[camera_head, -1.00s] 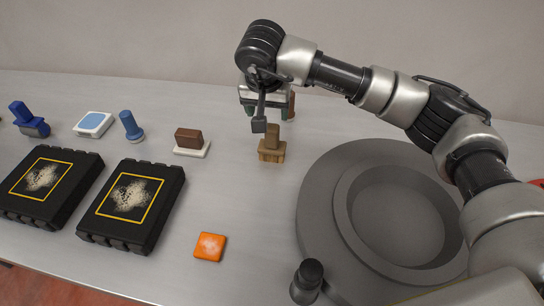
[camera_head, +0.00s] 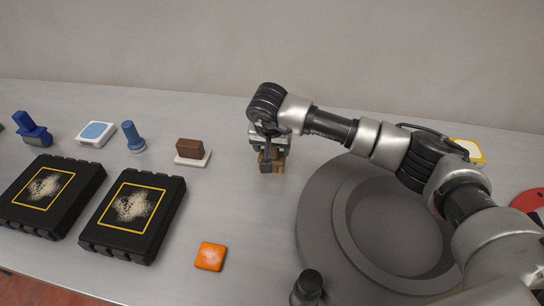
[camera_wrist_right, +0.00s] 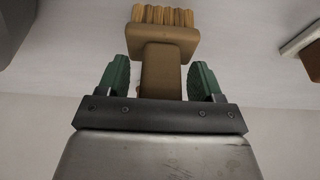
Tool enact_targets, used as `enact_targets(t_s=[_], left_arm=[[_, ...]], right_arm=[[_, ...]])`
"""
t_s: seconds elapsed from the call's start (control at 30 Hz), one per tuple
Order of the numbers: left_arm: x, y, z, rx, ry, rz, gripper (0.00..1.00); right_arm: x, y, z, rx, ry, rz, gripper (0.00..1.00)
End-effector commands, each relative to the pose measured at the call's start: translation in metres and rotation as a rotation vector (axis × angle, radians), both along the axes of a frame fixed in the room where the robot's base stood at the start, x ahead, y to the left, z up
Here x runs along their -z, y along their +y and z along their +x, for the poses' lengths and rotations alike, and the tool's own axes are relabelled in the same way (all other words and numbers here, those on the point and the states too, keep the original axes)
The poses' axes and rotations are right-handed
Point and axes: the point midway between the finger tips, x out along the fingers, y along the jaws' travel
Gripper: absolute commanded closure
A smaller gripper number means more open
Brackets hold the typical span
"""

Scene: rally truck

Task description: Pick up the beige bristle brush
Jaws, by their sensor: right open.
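The beige bristle brush (camera_head: 279,167) is on the grey table, left of the big round grey basin, partly hidden behind my right gripper (camera_head: 268,156). In the right wrist view the brush (camera_wrist_right: 165,36) shows its tan block, its handle and a row of yellowish bristles pointing away from me. The two green fingers of my right gripper (camera_wrist_right: 160,72) stand open, one on each side of the handle, with gaps visible between them and it. My left gripper is not in view.
A brown brush on a white base (camera_head: 190,152) stands to the left. Farther left are a blue stamp-like tool (camera_head: 133,137), a blue-topped white pad (camera_head: 96,134) and two black cases (camera_head: 132,215). An orange square (camera_head: 210,256) lies in front. The round basin (camera_head: 322,215) fills the right.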

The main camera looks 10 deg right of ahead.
Motion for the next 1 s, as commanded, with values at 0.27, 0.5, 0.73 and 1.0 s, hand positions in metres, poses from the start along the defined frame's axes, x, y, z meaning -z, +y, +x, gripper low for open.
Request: enact_targets(t_s=[0.27,0.5,0.73,1.0], left_arm=[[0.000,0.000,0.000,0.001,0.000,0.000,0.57],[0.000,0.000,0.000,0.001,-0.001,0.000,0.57],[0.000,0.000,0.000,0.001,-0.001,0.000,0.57],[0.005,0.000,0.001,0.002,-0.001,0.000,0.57]], right_arm=[[0.000,0.000,0.000,0.001,0.000,0.000,0.60],[-0.001,0.000,0.000,0.001,-0.001,0.001,0.95],[-0.002,0.000,0.000,0.001,-0.001,0.001,0.95],[-0.026,0.000,0.001,0.001,-0.006,0.000,0.95]])
